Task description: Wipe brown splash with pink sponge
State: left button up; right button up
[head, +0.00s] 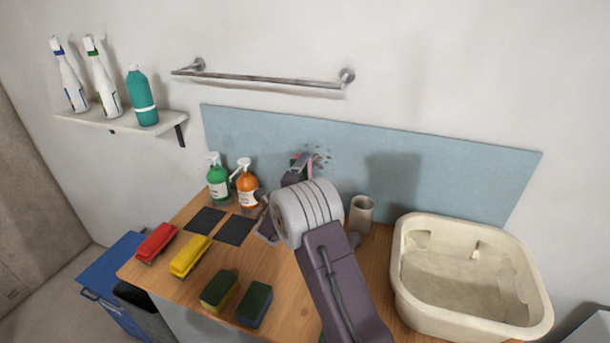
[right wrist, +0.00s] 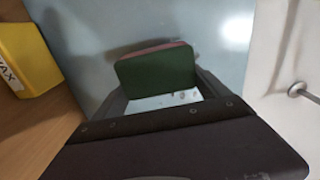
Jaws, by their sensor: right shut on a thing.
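The pink sponge (right wrist: 155,46) is held between the fingers of my right gripper (right wrist: 160,84). In the right wrist view its dark green face is toward the camera and a pink strip shows along its top edge. In the head view my right gripper (head: 298,169) is at the blue wall panel, mostly behind my own arm, and only a bit of the sponge shows. The brown splash (head: 321,158) shows as small dark specks on the panel just right of the gripper. Whether the sponge touches the panel I cannot tell. My left gripper is not in view.
A green pump bottle (head: 218,183) and an orange one (head: 246,187) stand left of the gripper. A beige cup (head: 361,210) and a worn sink (head: 475,322) are to the right. Sponges and brushes lie on the wooden counter (head: 285,285). A metal rail (head: 262,78) is above the panel.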

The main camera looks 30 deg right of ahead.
aim_at(324, 161)
jog(key=shift+x, duration=1)
jog(key=shift+s+d, duration=1.3)
jog(key=shift+s, duration=0.3)
jog(key=shift+s+d+b, duration=0.7)
jog(key=shift+s+d, duration=0.65)
jog(key=shift+s, duration=0.1)
jog(key=shift+r+p, duration=0.8)
jog(key=shift+r, duration=0.2)
jog(key=shift+f, duration=0.1)
jog(key=shift+w+a+p, duration=0.35)
jog(key=shift+w+a, duration=0.7)
jog(key=shift+w, duration=0.1)
jog(key=shift+w+a, duration=0.25)
jog(key=shift+w, duration=0.1)
